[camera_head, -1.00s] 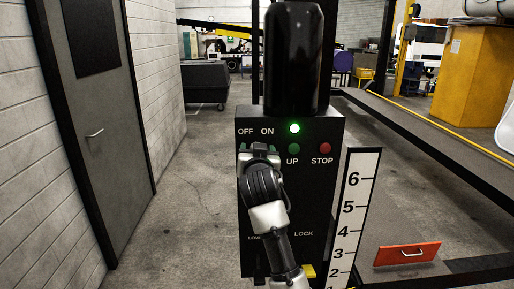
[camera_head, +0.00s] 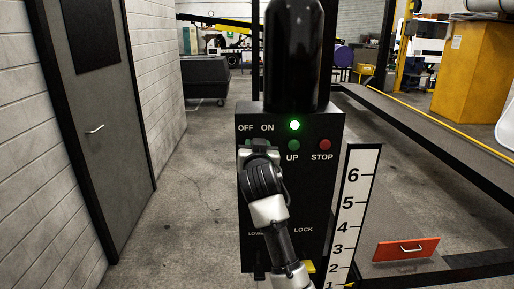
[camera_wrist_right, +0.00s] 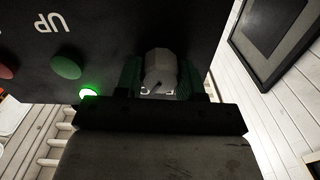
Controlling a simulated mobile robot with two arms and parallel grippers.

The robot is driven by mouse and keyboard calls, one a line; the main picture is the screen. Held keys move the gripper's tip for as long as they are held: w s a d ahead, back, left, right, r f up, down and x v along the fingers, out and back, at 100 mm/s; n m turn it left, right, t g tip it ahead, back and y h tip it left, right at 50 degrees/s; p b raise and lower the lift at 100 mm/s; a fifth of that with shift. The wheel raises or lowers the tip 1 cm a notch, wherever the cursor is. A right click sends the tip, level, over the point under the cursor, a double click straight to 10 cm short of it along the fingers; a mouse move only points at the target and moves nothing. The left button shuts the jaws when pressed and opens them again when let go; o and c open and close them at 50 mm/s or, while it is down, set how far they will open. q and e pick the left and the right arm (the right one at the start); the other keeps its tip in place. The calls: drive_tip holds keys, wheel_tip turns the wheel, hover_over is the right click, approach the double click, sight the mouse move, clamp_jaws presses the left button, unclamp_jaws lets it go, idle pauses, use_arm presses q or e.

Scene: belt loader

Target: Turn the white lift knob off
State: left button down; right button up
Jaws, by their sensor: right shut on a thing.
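The white lift knob (camera_wrist_right: 160,70) shows in the right wrist view, between the two green-padded fingers of my right gripper (camera_wrist_right: 158,82). The fingers are shut on its sides. A short dark mark shows on the knob; I cannot tell which label it points to. In the head view my right gripper (camera_head: 259,149) is against the black control panel (camera_head: 317,195), just under the OFF and ON labels, and hides the knob. The green lamp (camera_head: 294,125) on the panel is lit. My left gripper is not in view.
A green UP button (camera_head: 292,145) and a red STOP button (camera_head: 322,145) sit right of my gripper. A black cylinder (camera_head: 293,55) stands above the panel. A white number scale (camera_head: 351,215) stands at the right. Open floor (camera_head: 185,215) lies left.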

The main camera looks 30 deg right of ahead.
drive_tip(key=n+p, duration=0.4)
drive_tip(key=n, duration=0.1)
drive_tip(key=shift+r, duration=0.2)
drive_tip(key=n+p, duration=0.2)
drive_tip(key=n, duration=0.2)
drive_tip(key=shift+f+p, duration=0.1)
drive_tip(key=shift+p, duration=0.25)
drive_tip(key=shift+a+f+n+p, duration=0.1)
drive_tip(key=shift+n+p, duration=0.5)
drive_tip(key=shift+n, duration=0.7)
drive_tip(key=o, duration=0.9)
drive_tip(key=shift+w, duration=0.1)
